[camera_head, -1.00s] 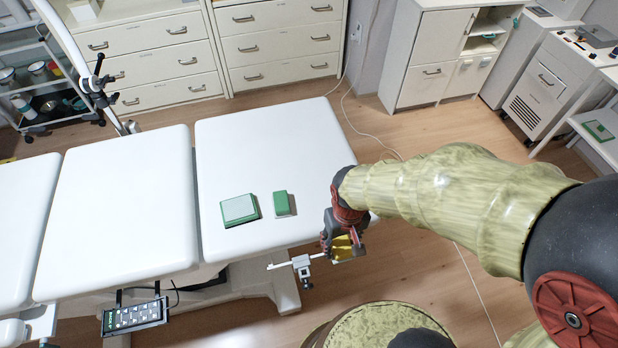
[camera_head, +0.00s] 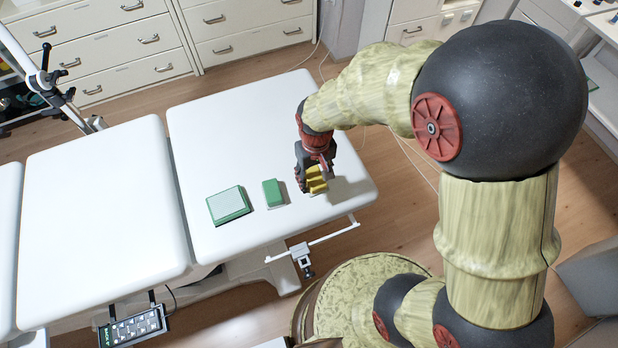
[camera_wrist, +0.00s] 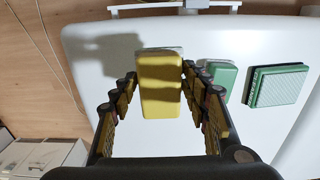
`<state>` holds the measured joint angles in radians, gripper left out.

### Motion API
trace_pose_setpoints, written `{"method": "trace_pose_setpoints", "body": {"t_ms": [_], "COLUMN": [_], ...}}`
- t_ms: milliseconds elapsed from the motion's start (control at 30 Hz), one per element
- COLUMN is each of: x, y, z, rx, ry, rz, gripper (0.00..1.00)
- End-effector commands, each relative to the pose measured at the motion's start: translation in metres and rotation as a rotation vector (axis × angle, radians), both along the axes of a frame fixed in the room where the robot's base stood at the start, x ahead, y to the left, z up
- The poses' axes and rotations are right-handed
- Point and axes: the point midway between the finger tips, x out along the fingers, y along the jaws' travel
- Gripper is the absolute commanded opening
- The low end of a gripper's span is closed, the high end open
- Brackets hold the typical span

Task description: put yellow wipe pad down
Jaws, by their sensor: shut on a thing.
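The yellow wipe pad (camera_wrist: 160,86) is between the fingers of my gripper (camera_wrist: 158,95), which is shut on it. In the head view the pad (camera_head: 316,180) shows below my gripper (camera_head: 314,178), over the right part of the white couch (camera_head: 225,135). In the wrist view the pad hangs over the couch top (camera_wrist: 125,70), with a shadow to its left. I cannot tell whether the pad touches the surface.
A green block (camera_head: 273,193) lies just left of the pad. A larger green pad with a pale top (camera_head: 229,205) lies further left. A white rail with a clamp (camera_head: 303,254) runs along the couch's near edge. The couch's middle section (camera_head: 105,205) is bare.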

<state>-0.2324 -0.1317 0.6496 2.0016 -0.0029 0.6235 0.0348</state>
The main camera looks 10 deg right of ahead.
Motion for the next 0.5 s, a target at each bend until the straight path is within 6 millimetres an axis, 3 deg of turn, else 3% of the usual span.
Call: {"method": "trace_pose_setpoints", "body": {"t_ms": [200,500], "x": [0.033,0.049], "y": [0.003,0.004], "z": [-0.039,-0.056], "rx": [0.0,0.0], "ry": [0.002,0.0], "rz": [0.0,0.0], "gripper": [0.26,0.26]}}
